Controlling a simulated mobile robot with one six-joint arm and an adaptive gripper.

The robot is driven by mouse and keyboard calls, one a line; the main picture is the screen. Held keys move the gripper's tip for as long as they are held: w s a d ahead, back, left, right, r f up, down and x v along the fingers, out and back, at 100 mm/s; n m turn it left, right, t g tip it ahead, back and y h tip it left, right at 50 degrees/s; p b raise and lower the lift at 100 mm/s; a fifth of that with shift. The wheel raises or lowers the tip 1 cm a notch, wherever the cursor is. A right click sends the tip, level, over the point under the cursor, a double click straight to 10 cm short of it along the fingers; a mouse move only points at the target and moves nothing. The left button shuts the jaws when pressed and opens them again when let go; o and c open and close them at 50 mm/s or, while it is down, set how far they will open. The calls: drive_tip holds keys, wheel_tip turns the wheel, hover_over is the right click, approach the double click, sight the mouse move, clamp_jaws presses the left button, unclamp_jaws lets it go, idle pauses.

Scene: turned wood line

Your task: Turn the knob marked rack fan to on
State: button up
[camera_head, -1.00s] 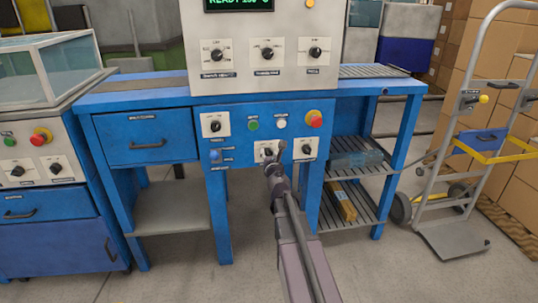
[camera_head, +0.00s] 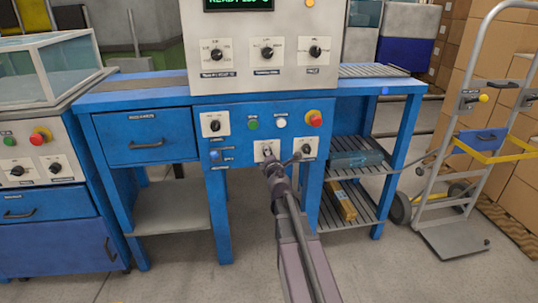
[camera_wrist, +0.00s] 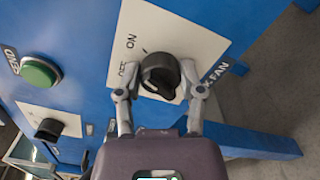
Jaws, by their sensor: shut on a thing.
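The rack fan knob (camera_wrist: 160,75) is a round black knob on a white plate (camera_wrist: 185,40), with ON and OFF printed beside it in the wrist view. A label ending in "K FAN" (camera_wrist: 217,71) is partly hidden by a finger. My gripper (camera_wrist: 158,84) has one grey finger on each side of the knob and is shut on it. I cannot tell clearly which mark the knob points to. In the head view my gripper (camera_head: 269,161) is at the lower middle plate (camera_head: 258,146) of the blue panel and partly covers it.
Close to the right is another knob (camera_head: 306,149). Above are a green button (camera_head: 253,124), a white button (camera_head: 281,123) and a red stop button (camera_head: 314,119). Another knob (camera_head: 215,125) is up left. A hand truck (camera_head: 470,150) stands right. The floor in front is clear.

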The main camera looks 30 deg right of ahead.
drive_tip(key=shift+m, duration=0.6)
drive_tip(key=o, duration=1.2)
drive_tip(key=shift+c, duration=0.2)
drive_tip(key=shift+s+a, duration=0.1)
drive_tip(key=v, duration=0.7)
drive_tip(key=shift+s+r, duration=0.1)
drive_tip(key=shift+s, duration=0.05)
